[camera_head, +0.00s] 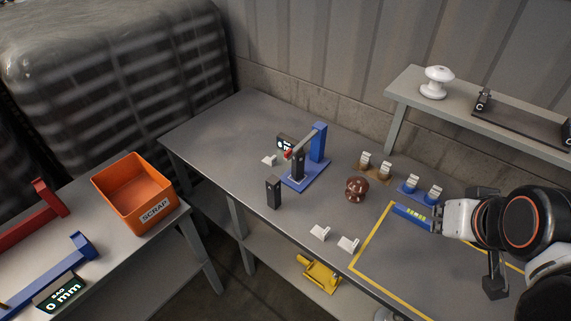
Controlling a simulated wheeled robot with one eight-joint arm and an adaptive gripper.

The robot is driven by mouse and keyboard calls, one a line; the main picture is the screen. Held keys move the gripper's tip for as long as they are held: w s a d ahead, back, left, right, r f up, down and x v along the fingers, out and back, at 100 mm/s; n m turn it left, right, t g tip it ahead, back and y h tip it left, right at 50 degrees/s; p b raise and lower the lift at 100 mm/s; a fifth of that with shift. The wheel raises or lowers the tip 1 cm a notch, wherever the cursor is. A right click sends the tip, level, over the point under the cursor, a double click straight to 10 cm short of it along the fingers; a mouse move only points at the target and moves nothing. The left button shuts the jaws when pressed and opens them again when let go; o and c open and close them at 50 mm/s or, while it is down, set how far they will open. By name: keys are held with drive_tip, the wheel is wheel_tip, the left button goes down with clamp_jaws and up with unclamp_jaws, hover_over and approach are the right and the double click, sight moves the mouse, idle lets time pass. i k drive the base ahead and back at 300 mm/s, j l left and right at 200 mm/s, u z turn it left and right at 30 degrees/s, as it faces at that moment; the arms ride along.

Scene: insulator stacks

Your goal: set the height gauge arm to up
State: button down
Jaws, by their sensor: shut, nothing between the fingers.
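The height gauge (318,145) is a blue stand with an upright column on a flat blue base, in the middle of the grey table. Its grey arm (306,139) runs from near the column's top to a red end (288,155), lower and left in the picture. I cannot tell its exact tilt. A dark upright block (298,166) stands under the arm, and a small black display (285,143) is behind the red end. My gripper (495,287) seems to be the dark part hanging below my arm at the right. It is shut and empty, well away from the gauge.
A dark block (273,192) stands in front of the gauge. An orange scrap bin (110,181) stands on the left table. A shelf (410,85) overhangs the back right.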

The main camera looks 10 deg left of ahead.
sight(289, 153)
drive_tip(key=k+l+u, duration=0.1)
drive_tip(key=u, duration=0.4)
drive_tip(key=k+l+u, duration=0.1)
drive_tip(key=u, duration=0.35)
drive_tip(key=k+u, duration=0.15)
drive_tip(key=u, duration=0.35)
drive_tip(key=k+l+z, duration=0.2)
drive_tip(key=i+j+u, duration=0.2)
